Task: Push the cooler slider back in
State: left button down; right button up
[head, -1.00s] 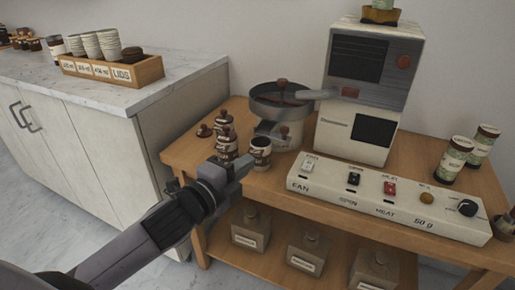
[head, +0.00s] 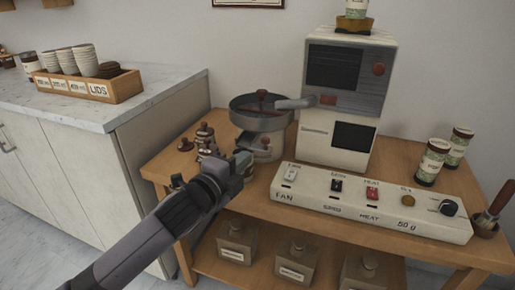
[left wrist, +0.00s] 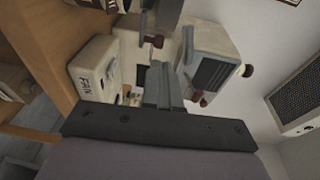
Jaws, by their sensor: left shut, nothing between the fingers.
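The cooler is a round dark pan (head: 262,112) on a pale base, left of the roaster, with a stirrer inside. A small brown knob (head: 266,141) shows low on its front, apparently the slider's; how far the slider sticks out is unclear. My left gripper (head: 244,160) is shut and empty, just in front of and left of that knob. Contact cannot be told. In the left wrist view the shut fingers (left wrist: 158,82) point up the picture, and a brown knob (left wrist: 155,40), probably the same one, shows just beyond their tips. My right gripper is out of view.
The roaster (head: 344,100) stands behind a switch panel (head: 375,204). Green-labelled tins (head: 432,162) stand at the right. Jars (head: 237,245) fill the lower shelf.

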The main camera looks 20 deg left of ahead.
aim_at(264, 142)
pick_arm(q)
jog(key=x, duration=0.7)
jog(key=shift+w+b, duration=0.1)
jog(key=shift+b, duration=0.3)
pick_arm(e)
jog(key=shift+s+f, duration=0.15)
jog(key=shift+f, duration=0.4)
